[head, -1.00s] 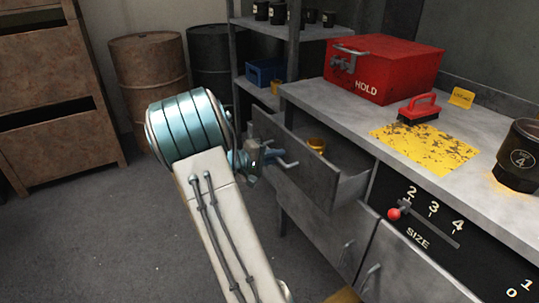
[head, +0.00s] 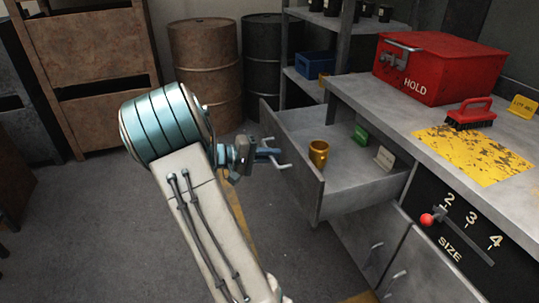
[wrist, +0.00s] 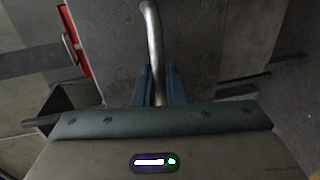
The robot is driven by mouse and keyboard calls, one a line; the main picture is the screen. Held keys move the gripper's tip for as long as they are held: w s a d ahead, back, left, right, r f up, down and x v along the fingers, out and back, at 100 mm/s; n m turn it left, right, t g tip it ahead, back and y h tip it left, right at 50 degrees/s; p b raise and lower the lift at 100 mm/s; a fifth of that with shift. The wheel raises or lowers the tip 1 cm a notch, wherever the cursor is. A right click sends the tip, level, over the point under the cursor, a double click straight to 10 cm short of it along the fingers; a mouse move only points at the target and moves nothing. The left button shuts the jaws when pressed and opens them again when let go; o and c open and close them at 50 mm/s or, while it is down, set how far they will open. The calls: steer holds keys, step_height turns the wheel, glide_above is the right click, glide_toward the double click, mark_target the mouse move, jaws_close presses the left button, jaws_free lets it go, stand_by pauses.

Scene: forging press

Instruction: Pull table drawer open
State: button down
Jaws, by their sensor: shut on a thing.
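The grey table drawer (head: 318,200) is pulled well out from the table in the head view, and its inside shows. A brass-coloured cup (head: 318,153), a small green box (head: 361,136) and a small pale card (head: 385,158) are in it. My gripper (head: 272,158) is at the drawer's front, shut on its bar handle (head: 284,166).
A grey worktop (head: 400,110) bears a red HOLD box (head: 440,70), a red-handled brush (head: 470,113) and a yellow mat (head: 473,153). A red-knobbed SIZE lever (head: 428,220) is on the table front. Barrels (head: 205,70) stand behind. Floor left of the drawer is clear.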

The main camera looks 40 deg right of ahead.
steer(key=c, duration=1.6)
jaws_free()
steer(key=shift+c, duration=0.2)
steer(key=p+v, duration=0.2)
steer(key=v, duration=1.2)
steer(key=shift+d+p, duration=0.1)
steer(key=shift+p, duration=0.2)
steer(key=s+a+r+n+t+y+p, duration=0.2)
steer(key=s+a+r+t+y+p, duration=0.2)
steer(key=s+a+r+y+p, duration=0.3)
steer(key=s+a+r+n+t+y+p, duration=0.2)
steer(key=s+a+r+t+y+p, duration=0.2)
steer(key=s+a+r+y+p, duration=0.3)
steer(key=s+a+r+p, duration=0.5)
steer(key=r+p, duration=0.2)
steer(key=r, duration=0.2)
steer(key=shift+s+a+r+t+p, duration=0.3)
steer(key=shift+a+t+p, duration=0.05)
steer(key=shift+t+p, duration=0.05)
